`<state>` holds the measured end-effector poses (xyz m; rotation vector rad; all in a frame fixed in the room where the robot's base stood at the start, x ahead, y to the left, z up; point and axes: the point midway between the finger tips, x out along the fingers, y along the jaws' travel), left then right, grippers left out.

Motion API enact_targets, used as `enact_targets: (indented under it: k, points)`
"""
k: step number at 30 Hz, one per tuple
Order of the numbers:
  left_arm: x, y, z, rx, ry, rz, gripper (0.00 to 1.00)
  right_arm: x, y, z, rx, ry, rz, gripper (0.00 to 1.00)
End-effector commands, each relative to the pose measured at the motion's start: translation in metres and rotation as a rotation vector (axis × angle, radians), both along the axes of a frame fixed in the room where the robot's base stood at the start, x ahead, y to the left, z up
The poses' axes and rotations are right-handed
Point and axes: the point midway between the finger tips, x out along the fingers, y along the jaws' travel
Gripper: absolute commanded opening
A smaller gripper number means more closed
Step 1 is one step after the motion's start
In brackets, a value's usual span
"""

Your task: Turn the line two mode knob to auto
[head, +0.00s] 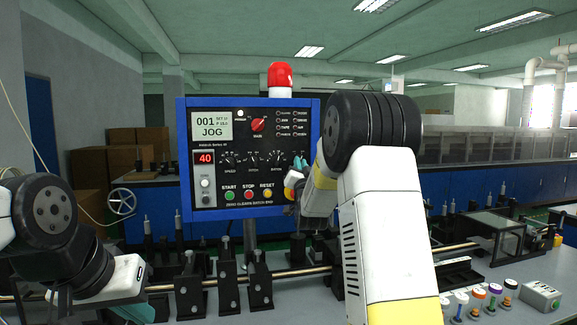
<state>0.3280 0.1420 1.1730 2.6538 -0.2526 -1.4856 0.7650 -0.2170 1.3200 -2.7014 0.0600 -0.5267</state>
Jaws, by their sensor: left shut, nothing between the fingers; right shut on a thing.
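A blue-framed control panel (186,150) stands upright ahead, with a dark face. A red rotary knob (258,124) sits on its upper middle, its pointer tilted to the upper right; the label is too small to read surely. The display (212,127) beside it reads 001 and JOG. My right gripper (292,188) is at the panel's lower right, below and right of the red knob and apart from it. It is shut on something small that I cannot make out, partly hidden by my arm. My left gripper (134,311) is shut and empty at the lower left, far from the panel.
Smaller black dials and START, STOP and RESET buttons (248,195) fill the panel's lower face. A red beacon (281,76) tops it. Below runs a metal rod (310,270) with black brackets (227,285). Coloured-top posts (479,292) stand at the right on the grey bench.

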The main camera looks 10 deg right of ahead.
Motion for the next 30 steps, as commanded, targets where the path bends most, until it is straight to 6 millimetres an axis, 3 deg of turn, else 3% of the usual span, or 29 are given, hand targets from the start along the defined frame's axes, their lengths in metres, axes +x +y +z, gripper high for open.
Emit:
enact_targets:
  k: [18,30]
  points:
    - [0.0000,0.0000,0.0000,0.000,0.000,0.000,0.00,0.0005,-0.0079,0.0032,-0.559,-0.027,-0.004,0.00]
    - [0.0000,0.0000,0.0000,0.000,0.000,0.000,0.00,0.0007,-0.0099,0.0049,-0.834,-0.036,-0.005,0.00]
